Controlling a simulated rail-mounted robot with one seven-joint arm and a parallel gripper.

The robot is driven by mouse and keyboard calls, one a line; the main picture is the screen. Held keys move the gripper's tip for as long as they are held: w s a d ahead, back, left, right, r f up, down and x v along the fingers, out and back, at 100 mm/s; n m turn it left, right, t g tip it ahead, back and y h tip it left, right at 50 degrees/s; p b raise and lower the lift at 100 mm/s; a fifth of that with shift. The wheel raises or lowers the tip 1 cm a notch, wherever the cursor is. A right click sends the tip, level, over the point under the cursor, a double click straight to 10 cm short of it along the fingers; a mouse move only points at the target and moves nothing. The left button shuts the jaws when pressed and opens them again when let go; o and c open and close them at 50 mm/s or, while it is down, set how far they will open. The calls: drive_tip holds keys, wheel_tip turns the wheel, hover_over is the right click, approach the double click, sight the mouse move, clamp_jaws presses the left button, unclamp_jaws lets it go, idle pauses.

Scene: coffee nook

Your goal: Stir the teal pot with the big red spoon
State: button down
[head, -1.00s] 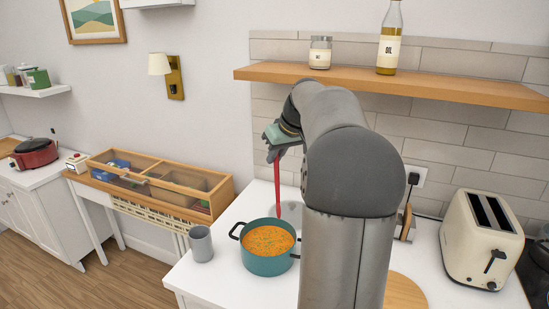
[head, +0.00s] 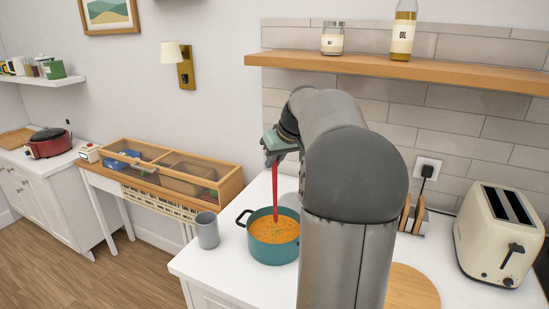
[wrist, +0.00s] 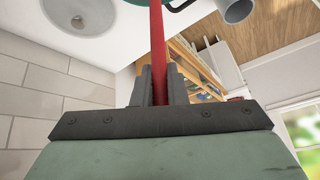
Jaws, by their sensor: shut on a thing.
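The teal pot (head: 272,252) stands on the white counter and holds orange soup with green flecks (head: 268,231). My gripper (head: 275,158) is above the pot, shut on the big red spoon (head: 275,190). The spoon hangs down nearly upright from the jaws, and its lower end is over or just in the soup; I cannot tell how deep. In the wrist view the red handle (wrist: 157,45) runs up between the two fingers (wrist: 160,88), and only the pot's edge shows at the top.
A grey cup (head: 207,231) stands just left of the pot. A wooden shelf (head: 400,68) with a jar and an oil bottle is above and behind my arm. A cream toaster (head: 498,238) and a round wooden board (head: 412,288) are to the right.

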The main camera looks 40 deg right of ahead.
wheel_tip(320, 180, down, 7)
drive_tip(key=b, duration=0.5)
idle(0.3)
